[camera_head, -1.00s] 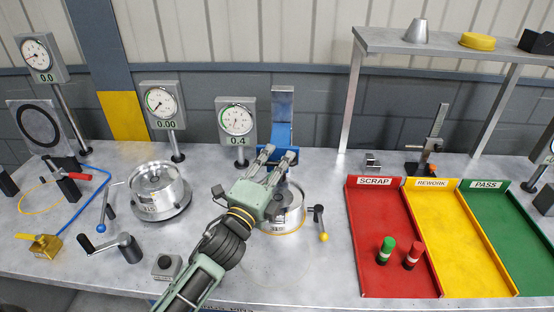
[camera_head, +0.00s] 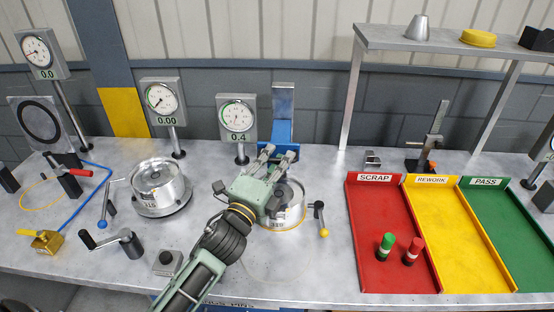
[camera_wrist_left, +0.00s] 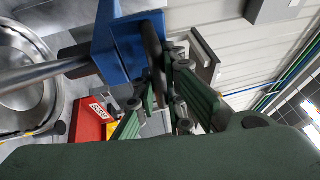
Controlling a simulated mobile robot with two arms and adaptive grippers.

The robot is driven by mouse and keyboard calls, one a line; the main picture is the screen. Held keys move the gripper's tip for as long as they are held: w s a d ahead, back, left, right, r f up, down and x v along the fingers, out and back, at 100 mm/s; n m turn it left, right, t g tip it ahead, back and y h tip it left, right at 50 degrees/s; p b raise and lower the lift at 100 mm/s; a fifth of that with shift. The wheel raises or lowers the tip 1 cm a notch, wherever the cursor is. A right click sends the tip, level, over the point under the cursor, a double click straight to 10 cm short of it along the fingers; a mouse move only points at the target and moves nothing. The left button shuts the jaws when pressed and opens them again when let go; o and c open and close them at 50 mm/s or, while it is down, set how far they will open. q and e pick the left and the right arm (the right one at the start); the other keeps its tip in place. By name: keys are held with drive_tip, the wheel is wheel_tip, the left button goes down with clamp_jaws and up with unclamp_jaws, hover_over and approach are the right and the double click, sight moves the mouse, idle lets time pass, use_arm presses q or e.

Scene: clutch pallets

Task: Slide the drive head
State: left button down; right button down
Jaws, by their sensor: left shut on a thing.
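The blue drive head (camera_head: 283,122) stands at the back of the bench, behind a round silver clutch (camera_head: 291,207). My left gripper (camera_head: 278,152) reaches over the clutch to the front of the drive head. In the left wrist view, a blue block (camera_wrist_left: 118,48) with a metal rod is close by, and the green-grey fingers (camera_wrist_left: 160,90) are around a dark bar beside it. The gripper is shut on this bar, which looks like part of the drive head; the exact contact is partly hidden. My right gripper is not in view.
A second clutch (camera_head: 158,184) stands to the left, with gauges (camera_head: 238,118) behind. A black-handled crank (camera_head: 118,241) lies in front. Red (camera_head: 362,235), yellow (camera_head: 432,235) and green (camera_head: 480,215) trays are at right; the red one holds two pegs.

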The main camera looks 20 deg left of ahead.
use_arm(q)
wheel_tip(320, 180, down, 8)
drive_tip(key=b, duration=0.6)
drive_tip(key=shift+f, duration=0.15)
drive_tip(key=c, duration=1.9)
unclamp_jaws()
drive_tip(key=shift+c, duration=0.2)
drive_tip(key=shift+o, duration=0.6)
drive_tip(key=shift+r, duration=0.2)
drive_tip(key=s+f, duration=0.2)
drive_tip(key=s, duration=1)
drive_tip(key=shift+a, duration=0.35)
